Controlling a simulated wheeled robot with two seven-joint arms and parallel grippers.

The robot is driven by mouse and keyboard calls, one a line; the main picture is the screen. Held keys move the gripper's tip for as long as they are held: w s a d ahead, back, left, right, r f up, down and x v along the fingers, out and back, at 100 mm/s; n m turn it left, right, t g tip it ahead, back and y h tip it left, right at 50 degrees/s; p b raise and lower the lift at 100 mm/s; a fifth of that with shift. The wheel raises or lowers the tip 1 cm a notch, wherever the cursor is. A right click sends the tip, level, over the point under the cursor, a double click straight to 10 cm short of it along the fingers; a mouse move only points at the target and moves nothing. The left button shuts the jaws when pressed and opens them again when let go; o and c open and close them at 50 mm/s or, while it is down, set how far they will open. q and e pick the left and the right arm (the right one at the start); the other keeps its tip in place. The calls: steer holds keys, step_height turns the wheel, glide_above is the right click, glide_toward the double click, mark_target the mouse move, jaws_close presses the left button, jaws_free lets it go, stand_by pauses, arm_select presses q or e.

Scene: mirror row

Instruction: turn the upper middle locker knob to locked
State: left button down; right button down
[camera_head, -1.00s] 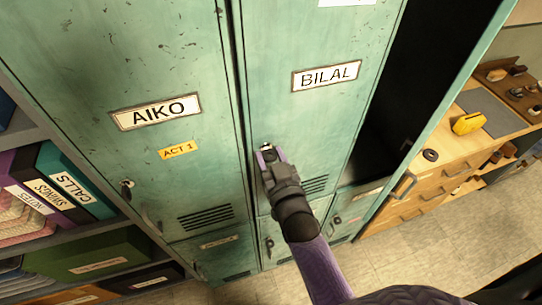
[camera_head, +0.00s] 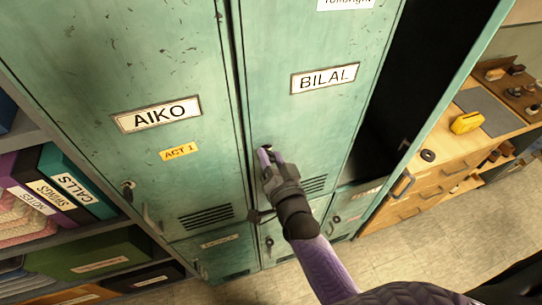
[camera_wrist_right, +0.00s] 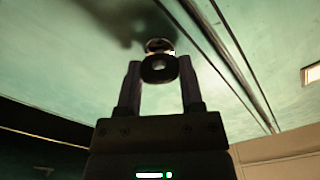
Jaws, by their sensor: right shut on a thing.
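The upper middle locker (camera_head: 300,120) is a green, scuffed door with a BILAL label (camera_head: 325,78). Its dark knob (camera_wrist_right: 158,68) shows between my right fingertips in the wrist view. In the head view my right gripper (camera_head: 265,155) is at the door's left edge, below the label, and its fingers mostly hide the knob. The right gripper (camera_wrist_right: 159,72) is shut on the knob. The fingers look edge-on in the head view. How far the knob is turned cannot be told. My left gripper is not in view.
An open dark locker (camera_head: 410,90) is at right. A wooden bench (camera_head: 450,150) holds a yellow object (camera_head: 466,123). Shelves with binders (camera_head: 75,180) stand at left.

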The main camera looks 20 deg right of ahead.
steer(key=m, duration=0.5)
steer(key=shift+d+f+m, duration=0.1)
steer(key=shift+m, duration=0.2)
steer(key=m+b, duration=0.1)
steer(key=m, duration=0.3)
steer(key=shift+f+m, duration=0.1)
steer(key=shift+m, duration=0.6)
steer(key=shift+c, duration=1.1)
jaws_free()
steer(key=s+b, duration=0.1)
steer(key=s, duration=0.9)
steer(key=shift+d, duration=0.15)
